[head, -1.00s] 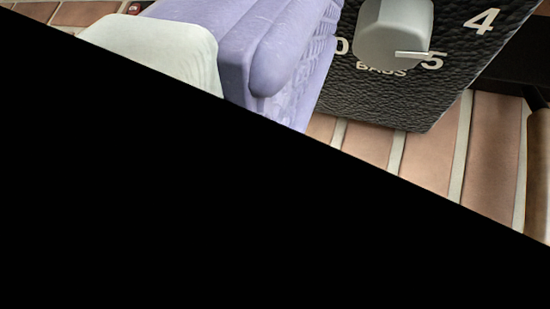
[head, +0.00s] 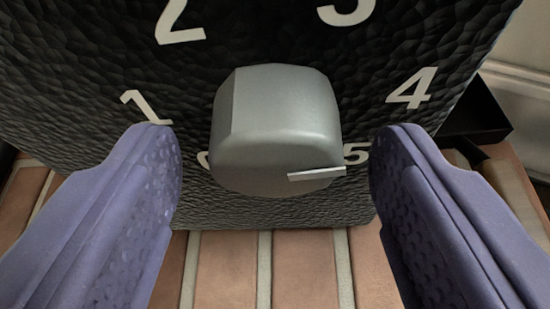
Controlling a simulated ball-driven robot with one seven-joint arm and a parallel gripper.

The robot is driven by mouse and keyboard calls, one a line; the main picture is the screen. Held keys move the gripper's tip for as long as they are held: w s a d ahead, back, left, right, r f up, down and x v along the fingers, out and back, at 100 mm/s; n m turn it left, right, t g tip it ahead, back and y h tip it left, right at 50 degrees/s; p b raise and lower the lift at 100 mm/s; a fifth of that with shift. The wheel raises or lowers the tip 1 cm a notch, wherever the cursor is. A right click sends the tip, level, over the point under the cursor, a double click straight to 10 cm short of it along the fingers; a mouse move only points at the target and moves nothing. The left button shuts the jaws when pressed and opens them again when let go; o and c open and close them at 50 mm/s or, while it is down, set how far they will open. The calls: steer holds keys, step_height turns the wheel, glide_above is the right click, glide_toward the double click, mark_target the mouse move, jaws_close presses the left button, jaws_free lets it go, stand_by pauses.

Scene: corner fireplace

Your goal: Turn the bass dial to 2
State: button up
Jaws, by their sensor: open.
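The bass dial (head: 275,125) is a grey rounded knob on a black textured panel (head: 300,45). Its light pointer bar (head: 317,173) points right and slightly toward the 5 (head: 357,153). The 2 (head: 180,22) is at the upper left of the knob, the 1 (head: 146,107) at the left, the 4 (head: 411,88) at the right. The 0 is mostly hidden behind the knob. My gripper (head: 275,150) is open, with one purple finger on each side of the knob and a gap to it on both sides. Whether the fingertips reach as deep as the knob, I cannot tell.
A brick surface with pale joints (head: 300,265) lies below the panel. A dark ledge-like object (head: 475,115) and a pale wall (head: 525,85) are at the right. Nothing stands between the fingers and the knob.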

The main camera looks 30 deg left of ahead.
steer(key=c, duration=1.1)
steer(key=shift+o, duration=0.2)
steer(key=shift+n, duration=0.3)
steer(key=n+h, duration=0.1)
steer(key=n, duration=0.1)
steer(key=n+t+h, duration=0.1)
steer(key=h, duration=0.1)
steer(key=shift+s+a+n, duration=0.1)
steer(key=shift+a+n, duration=0.1)
steer(key=shift+n, duration=0.2)
steer(key=n+h, duration=0.1)
steer(key=n, duration=0.1)
steer(key=n+t+h, duration=0.1)
steer(key=n, duration=0.1)
steer(key=shift+f+t, duration=0.15)
steer(key=shift+t, duration=0.15)
steer(key=o, duration=1.1)
steer(key=shift+c, duration=0.2)
steer(key=shift+s, duration=0.1)
